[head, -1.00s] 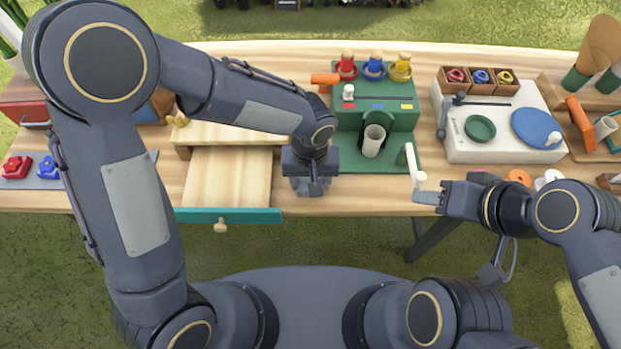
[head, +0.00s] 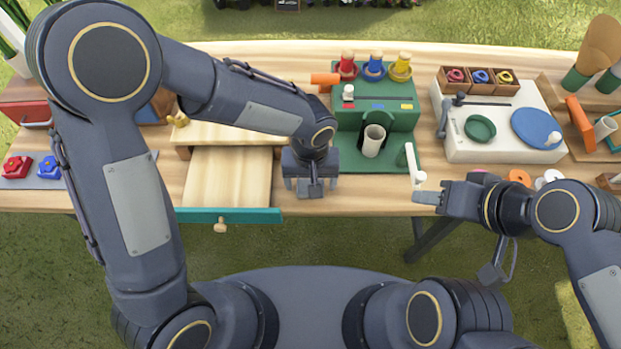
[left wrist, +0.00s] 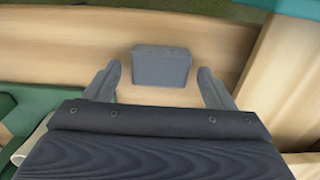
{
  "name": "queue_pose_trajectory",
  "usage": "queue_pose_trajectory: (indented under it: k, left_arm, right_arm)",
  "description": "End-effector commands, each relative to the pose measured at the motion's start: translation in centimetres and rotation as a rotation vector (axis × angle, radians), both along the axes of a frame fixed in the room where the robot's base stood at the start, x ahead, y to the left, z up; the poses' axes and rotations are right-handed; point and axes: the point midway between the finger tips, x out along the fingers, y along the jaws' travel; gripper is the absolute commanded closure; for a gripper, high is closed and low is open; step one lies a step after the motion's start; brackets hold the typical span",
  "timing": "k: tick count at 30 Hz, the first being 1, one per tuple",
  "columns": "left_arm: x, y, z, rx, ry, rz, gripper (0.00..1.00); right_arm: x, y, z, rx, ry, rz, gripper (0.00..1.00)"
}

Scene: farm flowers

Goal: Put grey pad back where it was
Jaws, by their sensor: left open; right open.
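The grey pad (left wrist: 160,66) lies on the wooden tabletop near its front edge. In the left wrist view it sits between the two spread fingers of my left gripper (left wrist: 158,85), with a gap on each side. In the head view my left gripper (head: 311,186) points down just right of the open drawer, and the pad (head: 313,188) shows partly between the fingers. My right gripper (head: 428,197) is open at the table's front edge, close to the white upright handle (head: 412,163); whether it touches the handle is unclear.
The open drawer (head: 228,180) with a teal front (head: 256,215) juts out left of my left gripper. A green station (head: 345,121) with a beige cup (head: 373,140) stands to its right. A white unit (head: 504,134) with a blue disc is farther right.

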Motion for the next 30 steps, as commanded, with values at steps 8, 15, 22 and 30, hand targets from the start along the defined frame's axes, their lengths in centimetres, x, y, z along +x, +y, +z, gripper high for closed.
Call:
queue_pose_trajectory:
  k: [8, 15, 22, 30]
  left_arm:
    - [0.1, -0.1, 5.5, -0.005, -0.007, 0.001, 0.23]
    - [0.1, -0.1, 10.1, -0.004, -0.004, 0.000, 0.23]
    - [0.0, -0.1, 11.9, -0.002, -0.001, 0.000, 0.23]
    - [0.0, 0.6, 12.3, -0.011, -0.004, 0.005, 0.23]
  right_arm:
    - [0.0, 0.0, 0.3, 0.000, 0.000, 0.000, 0.56]
    - [0.0, 0.0, 0.5, 0.000, 0.000, 0.000, 0.56]
    - [0.0, 0.0, 0.5, 0.000, 0.000, 0.000, 0.56]
    - [0.0, 0.0, 0.5, 0.000, 0.000, 0.000, 0.56]
